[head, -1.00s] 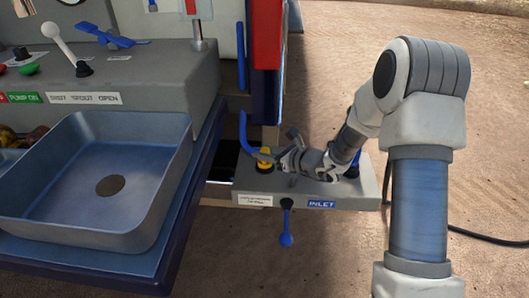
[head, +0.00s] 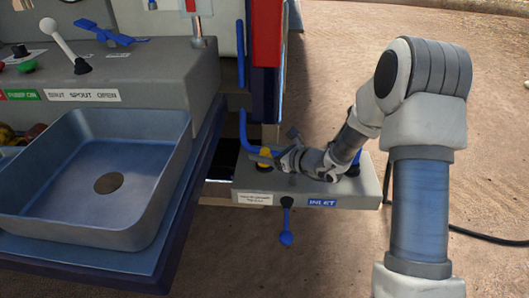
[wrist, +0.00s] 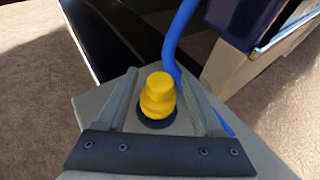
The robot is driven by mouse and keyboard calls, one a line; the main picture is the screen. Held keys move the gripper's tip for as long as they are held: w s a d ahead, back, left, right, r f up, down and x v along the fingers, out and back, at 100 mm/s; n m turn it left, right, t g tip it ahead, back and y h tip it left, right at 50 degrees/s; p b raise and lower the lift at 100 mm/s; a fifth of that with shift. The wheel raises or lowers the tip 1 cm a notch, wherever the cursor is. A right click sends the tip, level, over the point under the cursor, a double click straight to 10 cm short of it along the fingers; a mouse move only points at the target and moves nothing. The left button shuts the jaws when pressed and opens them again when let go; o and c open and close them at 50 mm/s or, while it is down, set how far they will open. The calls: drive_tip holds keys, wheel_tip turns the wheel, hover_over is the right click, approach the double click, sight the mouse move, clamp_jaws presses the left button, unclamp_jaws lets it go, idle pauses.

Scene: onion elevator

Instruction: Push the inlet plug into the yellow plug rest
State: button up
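A yellow stepped knob (head: 264,151) stands on a black ring at the left end of the grey inlet panel. It also shows upright in the wrist view (wrist: 158,92), between my fingers. I cannot tell whether this is the plug, the yellow plug rest, or one on the other. My gripper (head: 275,150) is at the panel's left end, its fingers beside the yellow knob. In the wrist view my gripper (wrist: 160,78) is open, with gaps on both sides of the knob. No separate inlet plug is clear; my arm hides part of the panel.
The grey panel (head: 240,186) carries an INLET label (head: 322,203) and a blue lever (head: 286,238) hanging in front. A bent blue bar (head: 243,132) rises close beside the yellow knob. A blue-grey basin (head: 60,215) is at left. A black cable (head: 490,238) lies at right.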

drive_tip(key=p+v, duration=0.5)
drive_tip(key=v, duration=1.2)
drive_tip(key=s+a+r+n+g+h, duration=0.1)
drive_tip(key=s+a+r+n+g, duration=0.2)
drive_tip(key=s+r+n, duration=0.3)
drive_tip(key=s+a+r+n+g+h, duration=0.1)
drive_tip(key=s+a+r+n+g, duration=0.25)
drive_tip(key=s+n, duration=0.45)
drive_tip(key=s+d+r+n+t+h, duration=0.3)
drive_tip(key=s+d+r+n+h, duration=0.6)
drive_tip(key=n, duration=0.3)
wheel_tip(320, 180, up, 20)
drive_tip(key=d+p, duration=0.2)
drive_tip(key=p, duration=1.8)
drive_tip(key=shift+s+p, duration=0.35)
